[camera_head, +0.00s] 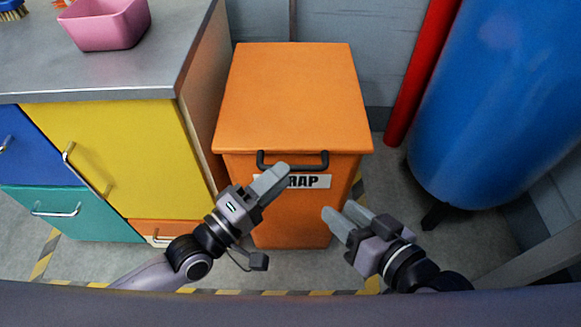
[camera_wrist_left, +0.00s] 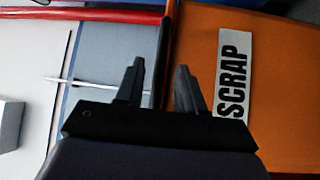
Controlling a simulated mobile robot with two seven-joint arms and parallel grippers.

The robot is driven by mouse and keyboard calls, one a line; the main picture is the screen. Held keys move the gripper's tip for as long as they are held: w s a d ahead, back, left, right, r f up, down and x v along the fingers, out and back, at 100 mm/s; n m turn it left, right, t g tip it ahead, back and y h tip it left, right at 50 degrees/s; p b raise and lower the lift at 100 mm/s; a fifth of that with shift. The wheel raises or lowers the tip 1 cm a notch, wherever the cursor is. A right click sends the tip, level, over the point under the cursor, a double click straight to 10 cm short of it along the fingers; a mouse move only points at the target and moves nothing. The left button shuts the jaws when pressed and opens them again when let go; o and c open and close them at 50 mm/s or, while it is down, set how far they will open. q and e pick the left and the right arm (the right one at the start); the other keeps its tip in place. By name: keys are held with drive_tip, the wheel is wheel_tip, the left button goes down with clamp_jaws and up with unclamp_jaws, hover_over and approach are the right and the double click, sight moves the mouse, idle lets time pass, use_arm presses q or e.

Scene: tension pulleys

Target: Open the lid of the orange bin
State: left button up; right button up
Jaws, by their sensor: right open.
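The orange bin (camera_head: 300,217) stands upright in the middle of the head view. Its flat orange lid (camera_head: 293,95) is closed. A black bar handle (camera_head: 311,168) sits at the lid's front edge, above a label reading SCRAP (camera_head: 312,181). My right gripper (camera_head: 337,220) is open and empty, lower right, in front of the bin.
A cabinet with a yellow door (camera_head: 115,155) and a grey worktop (camera_head: 120,72) stands close to the left. A pink tub (camera_head: 105,25) is on the worktop. A blue tank (camera_head: 500,100) and a red pipe (camera_head: 420,70) stand at the right. Yellow-black tape marks the floor.

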use_arm(q)
drive_tip(key=shift+b+x, duration=0.3)
drive_tip(key=shift+x, duration=1.65)
clamp_jaws()
drive_tip(key=shift+r, duration=0.1)
